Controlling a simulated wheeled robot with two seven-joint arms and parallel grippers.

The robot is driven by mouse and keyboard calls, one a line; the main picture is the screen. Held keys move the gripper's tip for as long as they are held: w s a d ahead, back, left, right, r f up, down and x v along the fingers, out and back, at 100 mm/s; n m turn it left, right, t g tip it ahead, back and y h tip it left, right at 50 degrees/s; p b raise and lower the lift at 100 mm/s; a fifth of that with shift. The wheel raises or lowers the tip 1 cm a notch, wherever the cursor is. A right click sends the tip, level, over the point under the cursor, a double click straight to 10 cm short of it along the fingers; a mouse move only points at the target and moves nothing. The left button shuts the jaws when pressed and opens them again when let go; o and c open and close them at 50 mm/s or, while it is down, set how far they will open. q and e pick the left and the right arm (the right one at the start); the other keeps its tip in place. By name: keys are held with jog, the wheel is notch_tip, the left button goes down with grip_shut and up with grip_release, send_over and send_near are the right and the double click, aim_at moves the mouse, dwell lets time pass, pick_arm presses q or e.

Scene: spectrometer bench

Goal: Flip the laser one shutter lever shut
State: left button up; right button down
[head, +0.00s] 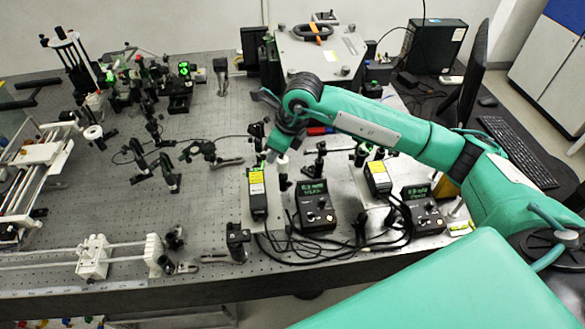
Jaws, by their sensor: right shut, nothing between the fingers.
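Two small black laser heads with yellow labels stand on the bench. The left laser head (258,193) is near the middle, and the right laser head (378,178) is farther right. I cannot read from their labels which is laser one. My right gripper (271,155) is shut and empty. It points down just above the back end of the left laser head; I cannot tell whether it touches. No shutter lever can be made out; the gripper may cover that spot. My left gripper is not in view.
A controller with a green display (315,206) stands right of the left laser head, and a second controller (421,209) is farther right. Black cables (345,245) loop in front. Optics mounts (165,170) stand to the left. A monitor (467,85) and keyboard (517,150) are at right.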

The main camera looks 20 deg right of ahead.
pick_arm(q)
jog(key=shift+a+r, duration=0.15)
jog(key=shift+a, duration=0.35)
pick_arm(e)
jog(key=shift+d+r, duration=0.1)
jog(key=shift+r, duration=0.75)
